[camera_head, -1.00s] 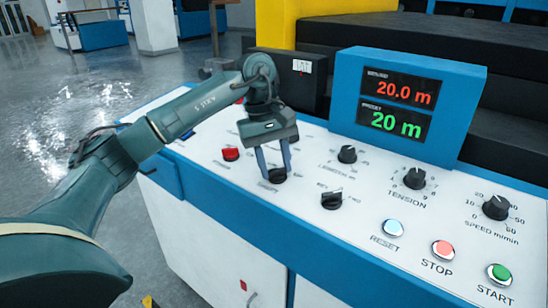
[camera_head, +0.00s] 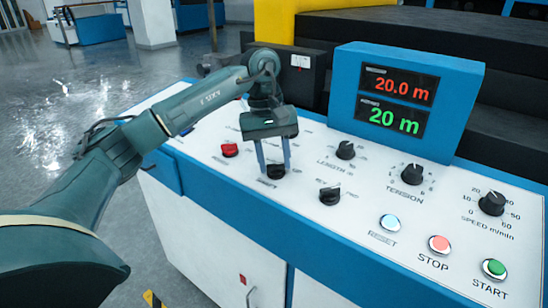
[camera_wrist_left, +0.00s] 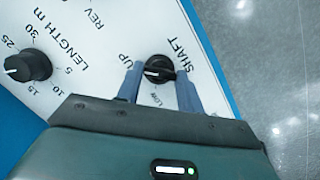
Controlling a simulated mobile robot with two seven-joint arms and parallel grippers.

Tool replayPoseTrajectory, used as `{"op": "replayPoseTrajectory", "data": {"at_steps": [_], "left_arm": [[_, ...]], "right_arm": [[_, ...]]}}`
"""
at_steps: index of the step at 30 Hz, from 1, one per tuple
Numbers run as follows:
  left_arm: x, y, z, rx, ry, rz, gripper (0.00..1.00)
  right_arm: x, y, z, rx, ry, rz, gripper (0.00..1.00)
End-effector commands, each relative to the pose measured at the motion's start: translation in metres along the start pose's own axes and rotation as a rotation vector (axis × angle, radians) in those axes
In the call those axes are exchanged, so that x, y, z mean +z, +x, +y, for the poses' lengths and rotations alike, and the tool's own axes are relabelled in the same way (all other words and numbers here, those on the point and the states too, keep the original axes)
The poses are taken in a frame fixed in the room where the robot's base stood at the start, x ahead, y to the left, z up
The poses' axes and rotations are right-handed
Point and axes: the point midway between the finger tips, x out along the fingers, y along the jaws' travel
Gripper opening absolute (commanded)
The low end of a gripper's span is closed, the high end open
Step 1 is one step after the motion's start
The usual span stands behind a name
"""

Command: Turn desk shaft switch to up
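The shaft switch (camera_head: 276,172) is a small black rotary knob on the white desk panel. The left wrist view shows it (camera_wrist_left: 158,68) beside the SHAFT lettering, with UP at its upper left and a partly hidden label below. A white mark on its handle points roughly left; its exact setting is hard to tell. My left gripper (camera_head: 274,168) points down at the switch, one finger on each side. In the wrist view its fingertips (camera_wrist_left: 160,72) straddle the knob, with the handle lying across the space between them; firm contact is not clear. My right gripper is out of view.
A red button (camera_head: 230,150) lies left of the switch. Other black knobs stand close by: REV/FWD (camera_head: 330,195), LENGTH (camera_head: 345,150) and TENSION (camera_head: 412,174). RESET, STOP and START buttons line the front right. A blue display box (camera_head: 402,100) rises behind.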

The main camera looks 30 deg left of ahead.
Motion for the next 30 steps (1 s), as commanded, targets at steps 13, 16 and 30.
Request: {"op": "replayPoseTrajectory", "data": {"at_steps": [13, 16, 30], "left_arm": [[0.0, 0.0, 0.0, 0.0, -0.001, 0.0, 0.58], [0.0, -0.003, 0.0, 0.001, -0.001, 0.0, 0.58], [0.0, -0.097, 0.001, 0.003, -0.002, 0.004, 0.58]], "right_arm": [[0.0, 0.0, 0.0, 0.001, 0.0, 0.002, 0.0], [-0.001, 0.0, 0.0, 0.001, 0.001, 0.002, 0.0], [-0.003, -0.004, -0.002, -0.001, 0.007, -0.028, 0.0]]}}
